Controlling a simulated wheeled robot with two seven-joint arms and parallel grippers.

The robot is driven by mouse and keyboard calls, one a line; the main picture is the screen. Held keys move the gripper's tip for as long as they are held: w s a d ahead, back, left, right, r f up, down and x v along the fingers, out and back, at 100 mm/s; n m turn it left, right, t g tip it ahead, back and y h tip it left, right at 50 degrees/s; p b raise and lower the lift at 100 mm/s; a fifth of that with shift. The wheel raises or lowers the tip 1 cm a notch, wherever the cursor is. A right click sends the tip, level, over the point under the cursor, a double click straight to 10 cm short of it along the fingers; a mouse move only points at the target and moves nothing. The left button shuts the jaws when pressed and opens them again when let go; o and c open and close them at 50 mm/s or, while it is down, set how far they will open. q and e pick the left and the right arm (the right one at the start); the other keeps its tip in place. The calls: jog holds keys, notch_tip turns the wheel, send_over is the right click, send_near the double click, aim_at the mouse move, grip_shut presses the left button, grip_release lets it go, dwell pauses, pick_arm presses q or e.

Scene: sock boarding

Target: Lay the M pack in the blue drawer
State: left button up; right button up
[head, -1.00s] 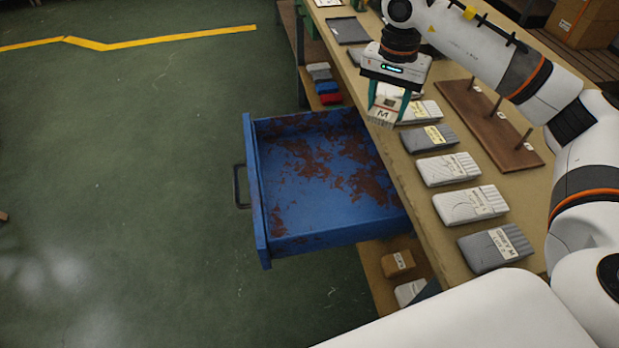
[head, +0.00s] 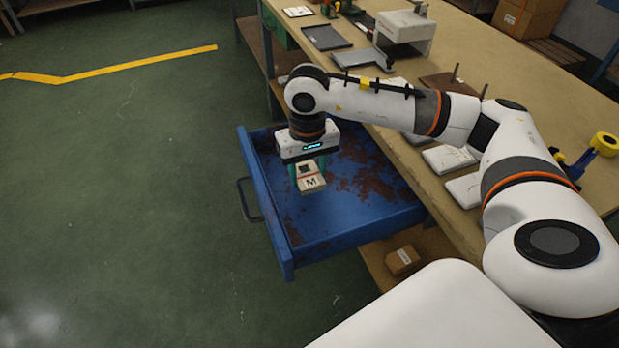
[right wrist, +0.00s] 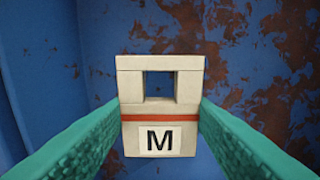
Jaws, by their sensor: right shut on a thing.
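The M pack (head: 311,184) is a cream pack with a red band and a white M label. My right gripper (head: 307,176) is shut on it and holds it over the open blue drawer (head: 370,222). In the right wrist view the pack (right wrist: 160,74) sits between the two teal fingers, with its label facing the camera and a dark square opening above the band. The drawer's blue, rust-stained floor (right wrist: 265,60) shows behind it. I cannot tell how far the pack is above the floor. My left gripper is not in view.
The drawer pulls out from the workbench (head: 500,70). Several pale packs (head: 447,158) lie on the bench, partly behind my right arm. A white machine (head: 405,30) and dark trays (head: 326,37) stand farther back. A cardboard box (head: 403,260) sits on the shelf below.

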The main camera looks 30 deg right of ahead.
aim_at(308, 175)
notch_tip(308, 175, down, 3)
jog(key=shift+f, duration=0.2)
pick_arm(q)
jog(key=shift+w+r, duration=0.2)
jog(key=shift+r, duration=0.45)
pick_arm(e)
jog(key=shift+f+b, duration=0.1)
jog(key=shift+b, duration=0.2)
jog(key=o, duration=1)
jog(key=shift+c, duration=0.2)
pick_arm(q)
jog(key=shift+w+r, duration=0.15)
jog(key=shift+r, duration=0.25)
pick_arm(e)
jog(key=shift+r+p, duration=0.3)
jog(key=shift+r, duration=0.65)
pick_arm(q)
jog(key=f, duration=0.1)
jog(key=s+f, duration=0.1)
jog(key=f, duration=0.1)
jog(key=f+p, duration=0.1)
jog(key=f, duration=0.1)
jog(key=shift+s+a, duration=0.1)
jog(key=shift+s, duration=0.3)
pick_arm(e)
notch_tip(308, 175, up, 10)
jog(key=shift+r, duration=0.2)
